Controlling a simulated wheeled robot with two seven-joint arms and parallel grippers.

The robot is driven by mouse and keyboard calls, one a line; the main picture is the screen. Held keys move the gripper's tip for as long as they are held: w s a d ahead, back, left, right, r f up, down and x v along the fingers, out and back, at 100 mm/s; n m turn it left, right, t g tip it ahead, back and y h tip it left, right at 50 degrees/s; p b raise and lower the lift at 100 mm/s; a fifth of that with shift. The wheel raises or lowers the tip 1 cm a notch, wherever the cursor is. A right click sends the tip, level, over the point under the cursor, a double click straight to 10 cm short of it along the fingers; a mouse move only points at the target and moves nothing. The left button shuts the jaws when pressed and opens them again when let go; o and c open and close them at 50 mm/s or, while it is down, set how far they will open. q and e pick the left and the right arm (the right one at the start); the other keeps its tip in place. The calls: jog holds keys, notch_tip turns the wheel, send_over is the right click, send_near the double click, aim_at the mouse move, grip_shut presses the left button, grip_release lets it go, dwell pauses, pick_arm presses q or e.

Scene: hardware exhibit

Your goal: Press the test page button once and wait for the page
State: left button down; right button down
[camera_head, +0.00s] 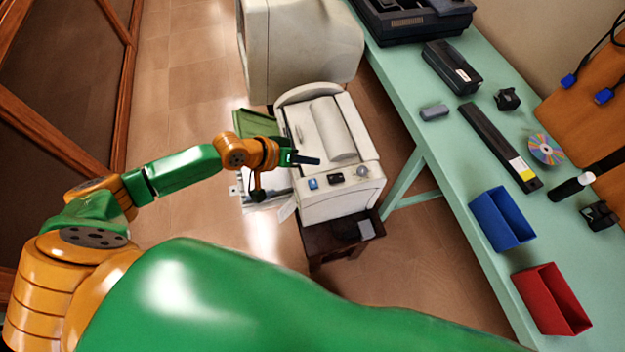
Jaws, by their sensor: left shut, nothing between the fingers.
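The white printer (352,197) stands on a small dark stool in the middle of the view. Its front panel carries a blue button (313,183), a black button (336,178) and a grey round knob (362,171). I cannot read which is the test page button. My left gripper (316,160) is shut and empty, reaching in from the left over the printer's left top edge, just behind the blue button. I cannot tell whether it touches the printer. White sheets (262,203) show at the printer's left side, partly hidden by my arm. My right gripper is out of view.
A green panel (252,123) is left of the printer, and a large cream machine (290,45) stands behind. The mint table (440,145) on the right holds a blue bin (502,220), a red bin (551,300) and dark devices. Floor at left is clear.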

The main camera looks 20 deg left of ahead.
aim_at(310, 185)
pick_arm(q)
jog(key=shift+f, duration=0.1)
notch_tip(310, 185, down, 8)
jog(key=b, duration=0.7)
jog(key=shift+b, duration=0.4)
jog(key=shift+f, duration=0.35)
dwell(1.0)
jog(key=shift+f+b, duration=0.4)
